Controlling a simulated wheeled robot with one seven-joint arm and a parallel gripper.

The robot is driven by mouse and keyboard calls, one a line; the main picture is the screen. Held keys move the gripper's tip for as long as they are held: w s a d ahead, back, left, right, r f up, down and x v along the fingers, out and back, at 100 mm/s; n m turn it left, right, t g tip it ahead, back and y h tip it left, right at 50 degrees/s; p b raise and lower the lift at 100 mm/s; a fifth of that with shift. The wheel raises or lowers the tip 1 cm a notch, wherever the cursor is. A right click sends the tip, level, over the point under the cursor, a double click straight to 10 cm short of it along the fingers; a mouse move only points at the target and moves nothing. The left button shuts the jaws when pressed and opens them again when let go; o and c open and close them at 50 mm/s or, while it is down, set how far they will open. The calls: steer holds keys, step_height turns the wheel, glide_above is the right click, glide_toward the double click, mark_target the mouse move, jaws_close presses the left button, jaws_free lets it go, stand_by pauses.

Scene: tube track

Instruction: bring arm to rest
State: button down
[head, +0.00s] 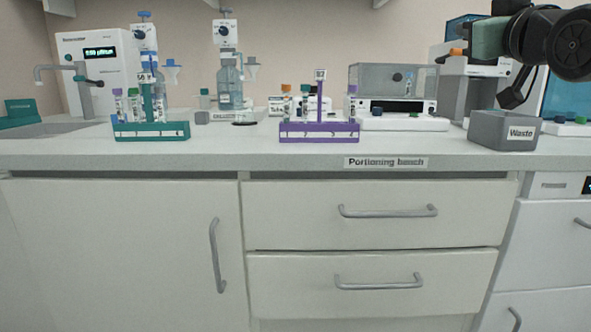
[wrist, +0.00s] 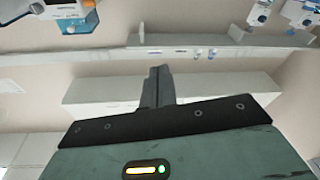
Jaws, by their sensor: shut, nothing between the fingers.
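My gripper (wrist: 157,84) is shut in the wrist view, its dark fingers together with nothing between them. Its green-grey body fills the bottom of that view. In the head view, my gripper (head: 487,41) is at the upper right, raised above the bench near the grey waste bin (head: 505,130). My black arm links run off the right edge. The fingertips are hard to make out there.
On the portioning bench (head: 230,157) stand a teal rack (head: 150,132) and a purple rack (head: 318,132), each with several capped tubes. Dispensers, a clear-lidded device (head: 393,82) and a sink (head: 50,130) are behind or beside them. The bench's front strip is clear.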

steer(key=s+a+f+g+y+b, duration=0.1)
steer(key=s+a+f+g, duration=0.2)
steer(key=f, duration=0.6)
steer(key=s+a+f+n+g+b, duration=0.1)
steer(key=a+f+g, duration=0.35)
steer(key=f, duration=0.45)
steer(key=s+a+f+g+y+b, duration=0.15)
steer(key=a+f, duration=0.35)
steer(key=f, duration=0.5)
steer(key=s+a+f+n+g+h+b, duration=0.1)
steer(key=s+f+g+h+b, duration=0.1)
steer(key=s+f+g, duration=0.65)
steer(key=s+a+f+n+g+h+b, duration=0.1)
steer(key=s+f+n+g+h, duration=0.15)
steer(key=s+f, duration=1.05)
step_height(320, 180, up, 40)
steer(key=s+p, duration=0.2)
steer(key=p, duration=3.6)
steer(key=shift+s+d+m+y, duration=0.15)
steer(key=shift+s+m+y, duration=0.2)
steer(key=shift+m+y, duration=0.1)
